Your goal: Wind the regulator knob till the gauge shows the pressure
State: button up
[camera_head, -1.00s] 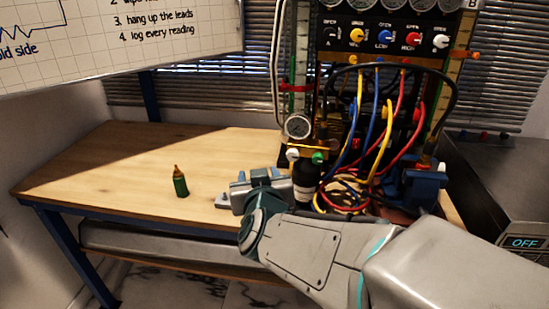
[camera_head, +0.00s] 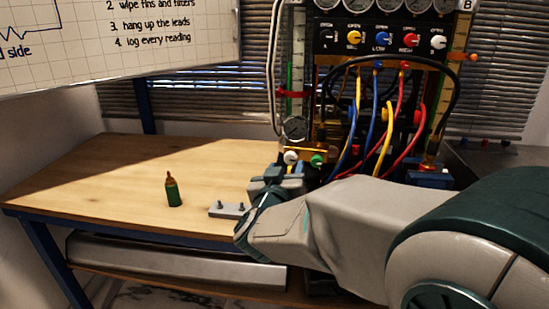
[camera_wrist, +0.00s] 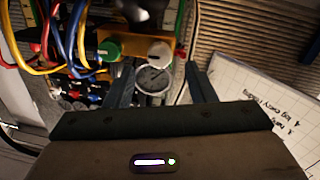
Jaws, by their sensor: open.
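A brass block carries a white knob (camera_head: 291,158) and a green knob (camera_head: 317,160) at the lower left of the gauge rig. I cannot tell which is the regulator knob. A small round gauge (camera_head: 295,128) sits just above the white knob; its reading is too small to make out. My gripper (camera_head: 278,172) is open and empty, just below and in front of the white knob. In the wrist view the white knob (camera_wrist: 160,53) and gauge (camera_wrist: 153,79) show between my two fingers (camera_wrist: 157,66). The green knob (camera_wrist: 108,49) lies outside the left finger.
Yellow, blue and red leads (camera_head: 386,130) hang over the rig, right of the knobs. A small green bottle (camera_head: 173,190) and a grey plate with studs (camera_head: 229,210) stand on the wooden bench (camera_head: 120,180). A whiteboard (camera_head: 120,40) hangs at upper left. The bench's left side is mostly clear.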

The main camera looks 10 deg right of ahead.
aim_at(290, 159)
jog(key=shift+x, duration=2.4)
jog(key=c, duration=1)
